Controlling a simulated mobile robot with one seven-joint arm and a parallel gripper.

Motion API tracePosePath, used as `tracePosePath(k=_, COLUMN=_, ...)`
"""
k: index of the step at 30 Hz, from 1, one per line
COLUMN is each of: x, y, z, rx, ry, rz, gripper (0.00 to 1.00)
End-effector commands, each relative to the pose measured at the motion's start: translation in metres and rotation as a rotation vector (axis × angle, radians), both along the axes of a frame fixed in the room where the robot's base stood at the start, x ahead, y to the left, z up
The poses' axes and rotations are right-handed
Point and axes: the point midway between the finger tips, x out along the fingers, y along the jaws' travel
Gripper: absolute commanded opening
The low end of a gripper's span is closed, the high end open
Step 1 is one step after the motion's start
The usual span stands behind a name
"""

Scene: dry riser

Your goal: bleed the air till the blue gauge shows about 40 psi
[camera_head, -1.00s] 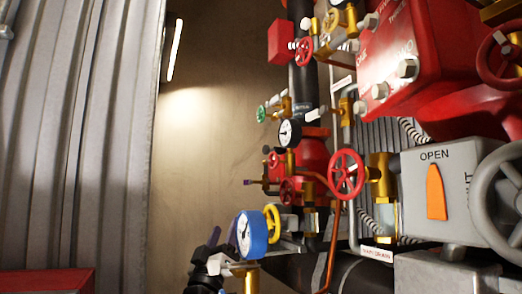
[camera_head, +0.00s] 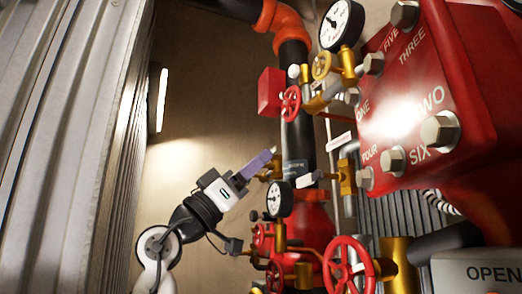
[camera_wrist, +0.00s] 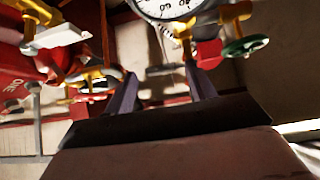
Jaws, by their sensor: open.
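The blue gauge is not visible in the current head view, and its reading cannot be told. My gripper (camera_head: 268,158) is raised in front of the pipework, left of the main riser pipe. In the wrist view its two purple fingers (camera_wrist: 161,72) stand apart with nothing clearly held between them. A green handwheel (camera_wrist: 245,46) on a brass valve is beyond and right of the fingers, apart from them. A white-faced gauge (camera_wrist: 165,8) is cut off at the top of that view. A black-rimmed gauge (camera_head: 279,199) is below my gripper in the head view.
A red handwheel (camera_head: 290,103) and a larger red one (camera_head: 348,264) project near the riser pipe (camera_head: 299,140). Another gauge (camera_head: 341,24) is higher up. A red numbered box (camera_head: 425,105) fills the right. Corrugated metal (camera_head: 60,140) stands left; bare wall lies between.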

Motion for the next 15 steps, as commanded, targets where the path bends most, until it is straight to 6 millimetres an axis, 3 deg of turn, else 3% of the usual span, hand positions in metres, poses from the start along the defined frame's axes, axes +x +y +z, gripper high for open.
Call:
tracePosePath(k=1, x=0.002, y=-0.005, z=0.009, rx=0.0, ry=0.001, rz=-0.001, gripper=0.55)
tracePosePath(k=6, x=0.007, y=-0.016, z=0.019, rx=-0.001, ry=0.001, rz=0.0, gripper=0.55)
tracePosePath(k=15, x=0.009, y=-0.019, z=0.02, rx=-0.001, ry=0.001, rz=0.001, gripper=0.55)
